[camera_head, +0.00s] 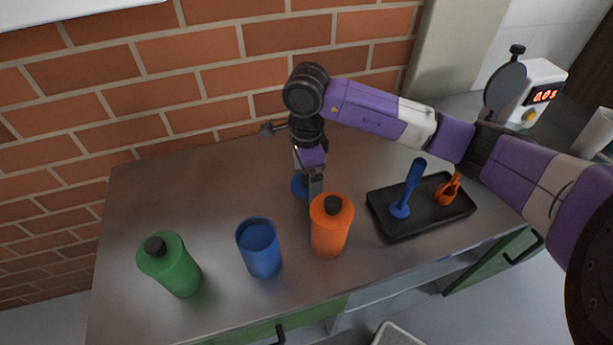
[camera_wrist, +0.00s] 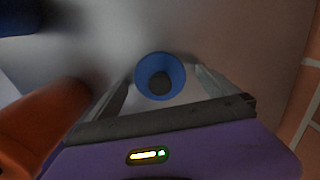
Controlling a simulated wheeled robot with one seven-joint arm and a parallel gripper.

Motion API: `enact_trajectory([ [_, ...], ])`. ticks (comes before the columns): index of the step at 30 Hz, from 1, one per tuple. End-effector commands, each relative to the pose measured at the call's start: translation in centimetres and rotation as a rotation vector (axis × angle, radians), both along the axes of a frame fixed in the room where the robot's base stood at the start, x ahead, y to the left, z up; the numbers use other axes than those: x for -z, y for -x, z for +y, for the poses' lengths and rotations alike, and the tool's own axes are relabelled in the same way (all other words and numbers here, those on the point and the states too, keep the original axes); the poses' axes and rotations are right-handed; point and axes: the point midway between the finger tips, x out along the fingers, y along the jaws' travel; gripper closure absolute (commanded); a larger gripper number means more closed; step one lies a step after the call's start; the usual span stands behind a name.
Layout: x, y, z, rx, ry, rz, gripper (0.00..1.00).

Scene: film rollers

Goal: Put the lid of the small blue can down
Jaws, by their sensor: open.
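The blue lid (camera_head: 299,186) with a dark knob lies on the metal tabletop behind the orange can, partly hidden by my gripper in the head view. In the wrist view the lid (camera_wrist: 160,77) sits between my two open fingers, its knob in the middle. My gripper (camera_head: 312,188) points down over it; the fingers (camera_wrist: 160,88) stand apart on either side, and whether they touch the lid cannot be told. The small blue can (camera_head: 259,249) stands upright without a lid at the front middle of the table.
An orange can (camera_head: 330,229) with a black-knobbed lid stands close in front of my gripper. A green can (camera_head: 172,266) stands at the left. A black tray (camera_head: 397,229) holds a blue and an orange tool at the right. The back left tabletop is clear before the brick wall.

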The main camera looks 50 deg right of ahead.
Motion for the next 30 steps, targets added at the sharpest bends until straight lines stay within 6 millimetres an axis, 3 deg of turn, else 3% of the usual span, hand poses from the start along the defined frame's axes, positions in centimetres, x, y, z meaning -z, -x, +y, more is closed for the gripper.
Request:
enact_trajectory([
  [8, -1.0, -0.1, -0.1, -0.001, 0.003, -0.002, 0.01],
  [21, -9.5, -0.1, -0.1, -0.002, 0.005, -0.003, 0.01],
  [30, -12.2, 0.0, 0.0, -0.001, 0.001, 0.000, 0.01],
])
